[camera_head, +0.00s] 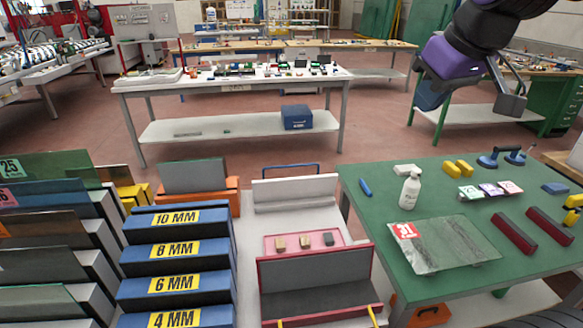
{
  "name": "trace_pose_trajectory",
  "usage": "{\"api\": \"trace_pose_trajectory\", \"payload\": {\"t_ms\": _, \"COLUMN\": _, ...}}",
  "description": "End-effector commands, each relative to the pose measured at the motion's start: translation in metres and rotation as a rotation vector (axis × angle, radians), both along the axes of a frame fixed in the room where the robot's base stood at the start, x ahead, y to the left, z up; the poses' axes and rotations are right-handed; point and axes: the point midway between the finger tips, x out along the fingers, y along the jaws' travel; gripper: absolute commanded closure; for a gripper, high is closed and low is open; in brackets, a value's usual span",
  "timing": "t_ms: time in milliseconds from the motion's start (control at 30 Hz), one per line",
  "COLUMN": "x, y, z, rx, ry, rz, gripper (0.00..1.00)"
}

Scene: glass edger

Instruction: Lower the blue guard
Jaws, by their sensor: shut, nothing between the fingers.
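The glass edger stands low in the middle, with a pale bed, a grey panel (315,274) with red edges, and a red tray holding small blocks. A thin blue bar (290,167) stands raised at its far end, above a pale upright plate (295,192). It looks like the blue guard's frame, but I cannot be sure. My gripper (510,104) hangs at the upper right, high above the far side of the green table. It is shut and empty, well apart from the blue bar.
The green table (455,190) at right holds a glass sheet (443,247), a white spray bottle (410,191), red bars and suction cups. Blue racks (178,245) marked by thickness and glass sheets fill the left. Open floor lies beyond, before a white workbench (160,88).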

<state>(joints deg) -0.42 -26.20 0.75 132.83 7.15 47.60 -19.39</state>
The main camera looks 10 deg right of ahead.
Motion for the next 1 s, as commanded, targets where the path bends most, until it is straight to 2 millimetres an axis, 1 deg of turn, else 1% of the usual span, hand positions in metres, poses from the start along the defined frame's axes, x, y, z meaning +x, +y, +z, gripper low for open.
{"api": "trace_pose_trajectory", "payload": {"t_ms": 33, "x": 0.021, "y": 0.004, "z": 0.001, "rx": -0.004, "ry": 0.003, "rz": 0.037, "gripper": 1.00}}
{"api": "trace_pose_trajectory", "payload": {"t_ms": 233, "x": 0.100, "y": 0.018, "z": -0.002, "rx": -0.026, "ry": -0.017, "rz": 0.204, "gripper": 1.00}}
{"api": "trace_pose_trajectory", "payload": {"t_ms": 367, "x": 0.152, "y": 0.027, "z": -0.012, "rx": -0.039, "ry": -0.033, "rz": 0.306, "gripper": 1.00}}
{"api": "trace_pose_trajectory", "payload": {"t_ms": 400, "x": 0.168, "y": 0.030, "z": -0.017, "rx": -0.044, "ry": -0.038, "rz": 0.336, "gripper": 1.00}}
{"api": "trace_pose_trajectory", "payload": {"t_ms": 467, "x": 0.192, "y": 0.034, "z": -0.024, "rx": -0.050, "ry": -0.049, "rz": 0.381, "gripper": 1.00}}
{"api": "trace_pose_trajectory", "payload": {"t_ms": 600, "x": 0.247, "y": 0.043, "z": -0.048, "rx": -0.069, "ry": -0.073, "rz": 0.484, "gripper": 1.00}}
{"api": "trace_pose_trajectory", "payload": {"t_ms": 667, "x": 0.269, "y": 0.047, "z": -0.060, "rx": -0.076, "ry": -0.083, "rz": 0.526, "gripper": 1.00}}
{"api": "trace_pose_trajectory", "payload": {"t_ms": 700, "x": 0.284, "y": 0.049, "z": -0.069, "rx": -0.082, "ry": -0.092, "rz": 0.554, "gripper": 1.00}}
{"api": "trace_pose_trajectory", "payload": {"t_ms": 767, "x": 0.306, "y": 0.053, "z": -0.084, "rx": -0.090, "ry": -0.104, "rz": 0.595, "gripper": 1.00}}
{"api": "trace_pose_trajectory", "payload": {"t_ms": 800, "x": 0.320, "y": 0.056, "z": -0.094, "rx": -0.096, "ry": -0.113, "rz": 0.621, "gripper": 1.00}}
{"api": "trace_pose_trajectory", "payload": {"t_ms": 867, "x": 0.341, "y": 0.059, "z": -0.111, "rx": -0.106, "ry": -0.125, "rz": 0.661, "gripper": 1.00}}
{"api": "trace_pose_trajectory", "payload": {"t_ms": 900, "x": 0.355, "y": 0.062, "z": -0.123, "rx": -0.111, "ry": -0.134, "rz": 0.686, "gripper": 1.00}}
{"api": "trace_pose_trajectory", "payload": {"t_ms": 967, "x": 0.374, "y": 0.065, "z": -0.142, "rx": -0.122, "ry": -0.147, "rz": 0.723, "gripper": 1.00}}
{"api": "trace_pose_trajectory", "payload": {"t_ms": 1000, "x": 0.387, "y": 0.068, "z": -0.155, "rx": -0.129, "ry": -0.155, "rz": 0.748, "gripper": 1.00}}
